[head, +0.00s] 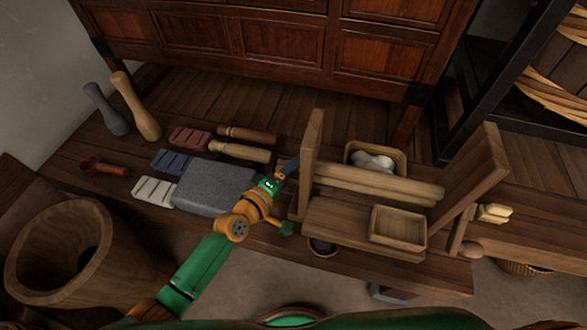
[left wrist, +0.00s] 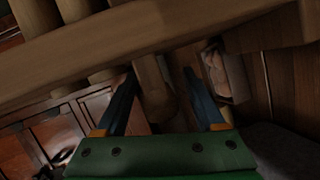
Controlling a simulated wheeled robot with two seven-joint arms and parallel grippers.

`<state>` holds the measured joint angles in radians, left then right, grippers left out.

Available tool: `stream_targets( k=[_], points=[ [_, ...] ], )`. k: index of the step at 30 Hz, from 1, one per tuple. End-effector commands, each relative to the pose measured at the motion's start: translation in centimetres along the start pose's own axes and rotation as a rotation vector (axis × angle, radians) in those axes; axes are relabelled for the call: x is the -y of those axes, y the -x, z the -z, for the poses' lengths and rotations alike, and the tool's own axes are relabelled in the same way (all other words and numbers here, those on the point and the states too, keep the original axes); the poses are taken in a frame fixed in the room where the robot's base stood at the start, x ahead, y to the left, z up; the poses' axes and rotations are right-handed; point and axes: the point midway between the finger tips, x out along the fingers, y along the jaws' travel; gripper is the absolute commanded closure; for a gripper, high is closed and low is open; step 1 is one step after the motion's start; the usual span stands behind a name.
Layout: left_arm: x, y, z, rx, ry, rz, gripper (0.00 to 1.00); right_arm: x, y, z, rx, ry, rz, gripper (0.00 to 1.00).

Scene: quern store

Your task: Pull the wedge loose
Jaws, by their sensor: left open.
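A wooden frame with two upright boards stands on the bench. My left gripper (head: 286,172) is at the outer side of its left upright (head: 311,145), with its blue fingers open. In the left wrist view, a blunt-ended wooden piece (left wrist: 152,88) lies between the open fingers (left wrist: 160,76), below a board (left wrist: 150,45) that crosses the top. The piece looks like the wedge, but I cannot tell for certain. Whether a finger touches it is unclear. The gripper hides that spot in the head view. My right gripper is not in view.
Round bars (head: 380,183) lie between the uprights. A wooden tray (head: 398,246) stands in front of them, a box with pale lumps (head: 372,161) behind. A grey stone block (head: 215,187) is under my left arm. Two wooden handles (head: 240,151) lie close behind the gripper.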

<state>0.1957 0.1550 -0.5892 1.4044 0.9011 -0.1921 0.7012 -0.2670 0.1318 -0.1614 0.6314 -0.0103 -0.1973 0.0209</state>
Motion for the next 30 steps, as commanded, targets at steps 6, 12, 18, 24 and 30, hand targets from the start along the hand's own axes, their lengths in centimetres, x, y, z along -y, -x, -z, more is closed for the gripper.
stream_targets(
  k=[6, 12, 18, 24, 30],
  points=[
    [-0.01, 0.05, 0.01, 0.000, 0.000, 0.000, 0.59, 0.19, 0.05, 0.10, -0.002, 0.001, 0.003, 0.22],
    [0.00, 0.07, 0.01, 0.000, 0.000, 0.001, 1.00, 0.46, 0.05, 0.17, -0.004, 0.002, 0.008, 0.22],
    [0.02, 0.07, 0.01, 0.000, -0.001, 0.001, 1.00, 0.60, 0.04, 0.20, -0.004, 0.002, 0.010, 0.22],
    [0.03, 0.08, 0.02, 0.000, -0.001, 0.001, 1.00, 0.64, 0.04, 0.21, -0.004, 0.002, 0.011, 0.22],
    [0.04, 0.08, 0.02, -0.001, -0.001, 0.001, 1.00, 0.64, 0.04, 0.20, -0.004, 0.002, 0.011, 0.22]
  ],
)
